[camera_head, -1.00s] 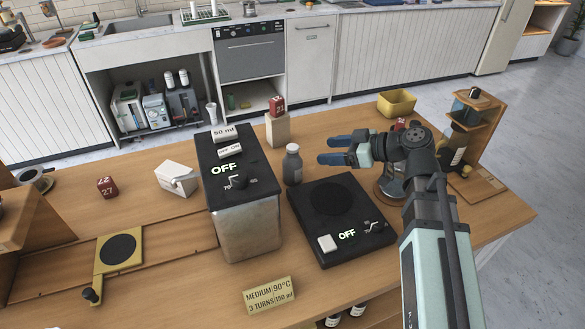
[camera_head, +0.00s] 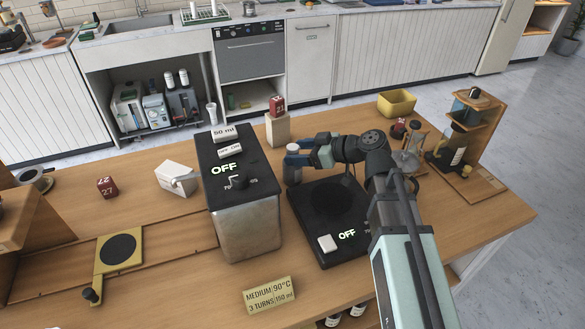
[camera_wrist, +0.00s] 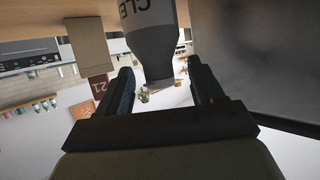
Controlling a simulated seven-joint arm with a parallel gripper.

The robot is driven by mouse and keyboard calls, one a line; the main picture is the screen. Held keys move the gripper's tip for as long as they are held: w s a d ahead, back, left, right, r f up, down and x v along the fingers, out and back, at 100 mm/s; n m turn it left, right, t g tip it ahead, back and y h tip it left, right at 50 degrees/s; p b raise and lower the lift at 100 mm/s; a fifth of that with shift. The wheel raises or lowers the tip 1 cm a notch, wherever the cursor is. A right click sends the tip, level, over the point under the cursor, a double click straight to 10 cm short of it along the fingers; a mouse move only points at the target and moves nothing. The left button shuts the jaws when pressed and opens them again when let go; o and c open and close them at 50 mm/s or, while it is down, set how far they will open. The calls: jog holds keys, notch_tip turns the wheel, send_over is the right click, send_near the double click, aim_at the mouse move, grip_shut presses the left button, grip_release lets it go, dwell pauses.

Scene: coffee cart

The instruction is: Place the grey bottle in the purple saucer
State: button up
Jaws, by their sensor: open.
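The grey bottle (camera_head: 292,147) stands upright on the wooden counter, between the tall black-topped machine and the flat black plate device. My gripper (camera_head: 300,160) is at the bottle and hides much of it in the head view. I cannot make out a purple saucer in either view.
The black-topped machine (camera_head: 243,220) stands close left of the bottle. The flat plate device (camera_head: 330,215) lies in front and right. A pale block (camera_head: 278,131) with a red cube (camera_head: 277,106) is behind. A wooden shelf (camera_head: 488,130) and yellow bin (camera_head: 396,103) stand right.

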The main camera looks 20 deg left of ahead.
jog(key=x, duration=0.4)
jog(key=shift+w+a+r, duration=0.1)
jog(key=shift+a+r, duration=0.05)
jog(key=shift+a, duration=0.05)
grip_shut()
dwell(0.4)
